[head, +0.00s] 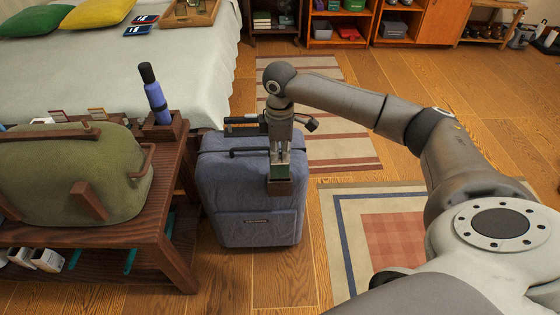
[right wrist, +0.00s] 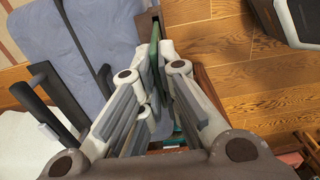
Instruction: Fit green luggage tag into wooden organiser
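My right gripper (head: 281,158) points down in front of the upright blue-grey suitcase (head: 250,195). It is shut on a green luggage tag (head: 280,172), which hangs below its fingers; a dark brown piece (head: 280,187) shows at the tag's lower end. In the right wrist view the green tag (right wrist: 154,62) shows as a thin edge between the finger pads, partly hidden by them. A wooden organiser (head: 166,128) stands on the dark wooden bench to the left, with a blue bottle (head: 156,100) upright in it. The tag is apart from it. My left gripper is not in view.
A large olive bag (head: 72,172) fills most of the bench (head: 150,220). The suitcase handle (head: 246,120) stands up close to my right gripper. A bed (head: 85,62) is behind. The wooden floor and rugs to the right are mostly clear.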

